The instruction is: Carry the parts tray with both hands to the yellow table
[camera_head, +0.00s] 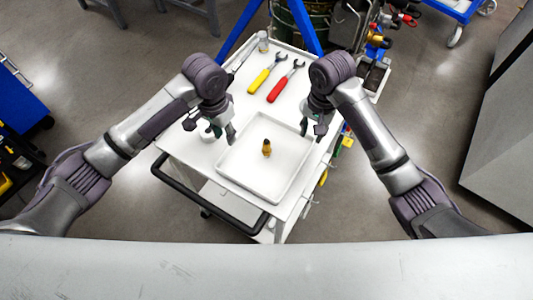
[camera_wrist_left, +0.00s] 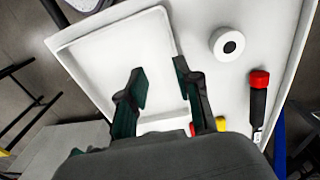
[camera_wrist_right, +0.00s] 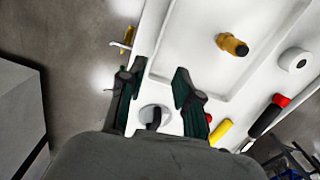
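The white parts tray (camera_head: 231,173) lies flat on a white cart, with one small yellow-and-black part (camera_head: 267,148) in it. The part also shows in the right wrist view (camera_wrist_right: 232,45). My left gripper (camera_head: 225,133) is open over the tray's left side; its fingers (camera_wrist_left: 160,75) appear either side of the rim. My right gripper (camera_head: 314,130) is open by the tray's right side, one finger over the tray and one outside the rim in the right wrist view (camera_wrist_right: 160,72). Contact with the rim cannot be told. No yellow table is in view.
The cart has a black handle (camera_head: 205,203) at its near side. A yellow wrench (camera_head: 262,80), a red wrench (camera_head: 283,87) and a white roll (camera_wrist_left: 228,43) lie on it. Blue stand legs (camera_head: 240,30) are behind; a grey cabinet (camera_head: 500,130) stands right.

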